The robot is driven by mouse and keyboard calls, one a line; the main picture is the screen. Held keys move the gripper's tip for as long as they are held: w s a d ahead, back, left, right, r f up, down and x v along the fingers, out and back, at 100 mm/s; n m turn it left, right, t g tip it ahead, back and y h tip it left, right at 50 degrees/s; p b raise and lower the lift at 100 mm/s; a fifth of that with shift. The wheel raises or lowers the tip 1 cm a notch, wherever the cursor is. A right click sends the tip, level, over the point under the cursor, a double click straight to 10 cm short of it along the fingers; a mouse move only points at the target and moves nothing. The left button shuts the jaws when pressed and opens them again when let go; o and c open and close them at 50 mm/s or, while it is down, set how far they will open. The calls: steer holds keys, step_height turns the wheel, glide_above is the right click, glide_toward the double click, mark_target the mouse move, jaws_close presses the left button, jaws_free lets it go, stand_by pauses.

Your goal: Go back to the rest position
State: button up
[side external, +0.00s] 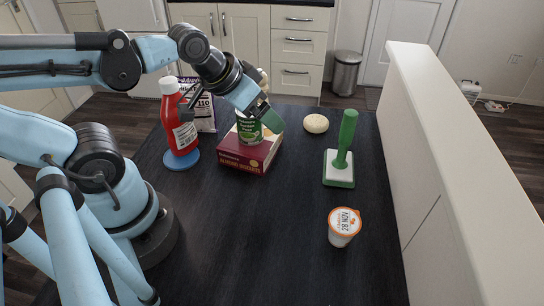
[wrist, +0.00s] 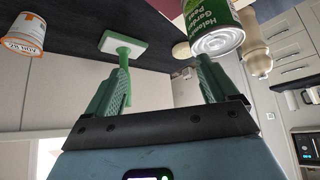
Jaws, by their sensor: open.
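My gripper (side external: 268,118) is open beside and above the green can (side external: 248,133), which stands on a dark red biscuit box (side external: 243,162). In the wrist view my two green fingers (wrist: 163,85) are spread wide with nothing held between them. The can (wrist: 214,22) shows near the tip of the right finger there. I cannot tell whether the finger touches it.
A red sauce bottle (side external: 178,118) stands on a blue coaster (side external: 181,160), near a white-and-purple packet (side external: 204,110). A round pale item (side external: 316,123), a green-handled tool (side external: 345,145) and an orange-lidded cup (side external: 344,227) stand to the right. The front middle of the dark tabletop (side external: 250,240) is clear.

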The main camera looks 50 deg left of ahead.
stand_by(0.4)
steer(key=shift+w+a+r+n+g+h, duration=0.2)
steer(key=shift+w+a+g+h, duration=0.2)
steer(key=shift+w+a, duration=0.45)
steer(key=shift+w+a+r+n+g+h, duration=0.2)
steer(key=shift+w+a+h, duration=0.3)
steer(key=shift+a, duration=0.7)
steer(key=shift+w+a+r+n+g+h, duration=0.1)
steer(key=shift+w+a+r+g+h, duration=0.25)
steer(key=shift+w+a, duration=0.55)
steer(key=w+a+t+h, duration=0.1)
steer(key=a+h, duration=0.1)
steer(key=a, duration=0.7)
steer(key=w+a+m+t+h, duration=0.1)
steer(key=a+t+h, duration=0.1)
steer(key=a, duration=0.7)
steer(key=shift+h, duration=0.55)
steer(key=shift+d+r, duration=0.1)
